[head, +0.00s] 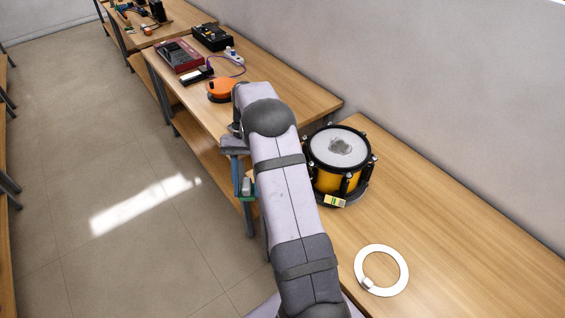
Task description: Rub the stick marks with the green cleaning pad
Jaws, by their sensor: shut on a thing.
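A yellow drum (322,178) with black fittings stands upright on the near wooden table. Its white drumhead (318,150) faces up and bears a grey smudged patch, the stick marks (343,147), near the middle. My gripper (246,188) hangs left of the drum, off the table's left edge, partly hidden by my arm. It is shut on the green cleaning pad (248,199), of which only a small part shows. The pad is apart from the drum.
A small yellow and green block (334,201) sits at the drum's front base. A white ring (403,270) lies on the near table (470,230), whose right side is clear. An orange round object (220,90) and several devices stand on the farther table (265,80).

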